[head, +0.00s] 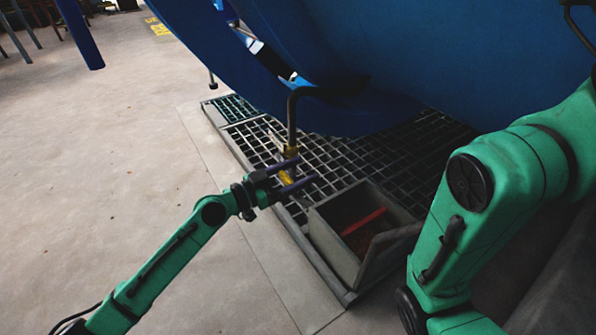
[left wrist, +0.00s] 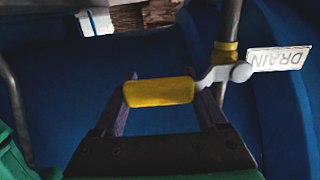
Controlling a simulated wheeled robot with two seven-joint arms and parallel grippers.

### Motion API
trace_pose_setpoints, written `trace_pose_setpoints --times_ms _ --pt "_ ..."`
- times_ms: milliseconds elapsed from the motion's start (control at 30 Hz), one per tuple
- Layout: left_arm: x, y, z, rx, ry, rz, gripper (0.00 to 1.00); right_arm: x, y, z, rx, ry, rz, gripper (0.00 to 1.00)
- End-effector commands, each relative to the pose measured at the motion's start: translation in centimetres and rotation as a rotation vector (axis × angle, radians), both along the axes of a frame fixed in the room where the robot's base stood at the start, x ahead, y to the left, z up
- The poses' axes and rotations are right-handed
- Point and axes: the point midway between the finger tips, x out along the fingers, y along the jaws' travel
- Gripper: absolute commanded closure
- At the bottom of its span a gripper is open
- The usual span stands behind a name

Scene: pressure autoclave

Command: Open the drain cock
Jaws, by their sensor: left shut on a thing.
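The drain cock hangs at the lower end of a bent pipe (head: 292,118) under the blue vessel. In the left wrist view its yellow handle grip (left wrist: 158,92) sticks out sideways from the pipe on a grey lever (left wrist: 222,74). A white tag (left wrist: 278,60) reading DRAIN is beside the pivot. My left gripper (head: 304,169) is shut on the yellow handle, with a finger at each end of the grip. The handle also shows between the fingers in the head view (head: 286,178). My right gripper is out of view; only my right arm shows.
A grey open box (head: 330,245) with a red thing (head: 363,221) inside stands on the floor grating (head: 345,160), just right of my left gripper. The blue vessel (head: 440,55) hangs over the grating.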

Motion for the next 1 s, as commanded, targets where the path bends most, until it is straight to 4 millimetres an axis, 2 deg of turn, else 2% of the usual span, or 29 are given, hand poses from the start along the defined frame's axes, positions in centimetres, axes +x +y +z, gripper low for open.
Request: trace_pose_setpoints --times_ms 367,1000 --pt "0.1 0.1 1.1 -0.06 0.081 0.001 1.0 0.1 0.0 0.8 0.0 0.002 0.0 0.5" --pt "1.4 1.1 4.3 -0.315 0.433 0.0 1.0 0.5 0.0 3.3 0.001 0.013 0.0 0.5"
